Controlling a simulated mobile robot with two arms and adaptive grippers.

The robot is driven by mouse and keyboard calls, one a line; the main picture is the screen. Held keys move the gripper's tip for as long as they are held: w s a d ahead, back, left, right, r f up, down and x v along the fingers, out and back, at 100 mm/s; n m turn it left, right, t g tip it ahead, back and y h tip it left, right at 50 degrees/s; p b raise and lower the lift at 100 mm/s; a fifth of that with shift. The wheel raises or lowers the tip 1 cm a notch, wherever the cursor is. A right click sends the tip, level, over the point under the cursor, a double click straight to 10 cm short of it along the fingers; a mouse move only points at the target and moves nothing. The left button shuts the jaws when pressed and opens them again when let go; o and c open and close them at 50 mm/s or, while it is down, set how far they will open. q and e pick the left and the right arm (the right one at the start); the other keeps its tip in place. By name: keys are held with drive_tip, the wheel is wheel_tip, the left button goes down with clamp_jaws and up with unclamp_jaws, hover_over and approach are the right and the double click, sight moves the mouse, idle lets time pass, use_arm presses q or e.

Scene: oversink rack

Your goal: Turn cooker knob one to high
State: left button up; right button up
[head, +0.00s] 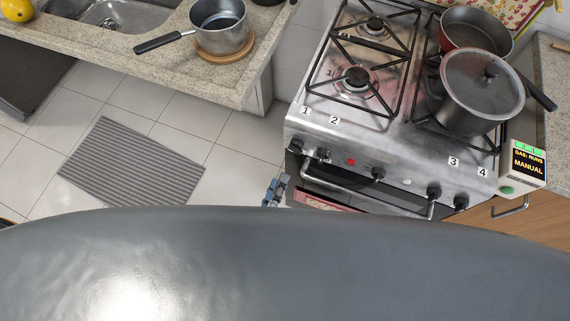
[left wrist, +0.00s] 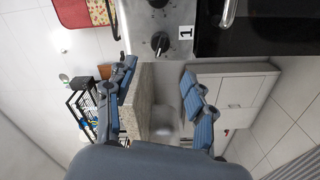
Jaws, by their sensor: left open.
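The cooker (head: 335,143) has black knobs on its steel front. Knob one (head: 296,147) is the leftmost, below the label 1. In the left wrist view knob one (left wrist: 160,43) shows beside its label 1, near the top; its setting is too small to read. My left gripper (head: 276,190) is just left of the cooker front, a little below knob one; only its tips show past my own body. In the left wrist view my left gripper (left wrist: 160,70) is open and empty, with knob one beyond the gap between its fingers, not touched. My right gripper is not in view.
Knob two (head: 324,156) is close to the right of knob one, above the oven handle (head: 355,188). A pot (head: 478,95) and a red pan (head: 470,22) stand on the right burners. A saucepan (head: 219,38) is on the counter (head: 160,65). A grey mat (head: 130,165) lies on the floor.

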use_arm(q)
drive_tip(key=v, duration=0.2)
drive_tip(key=shift+s+a, duration=0.15)
drive_tip(key=shift+s, duration=0.2)
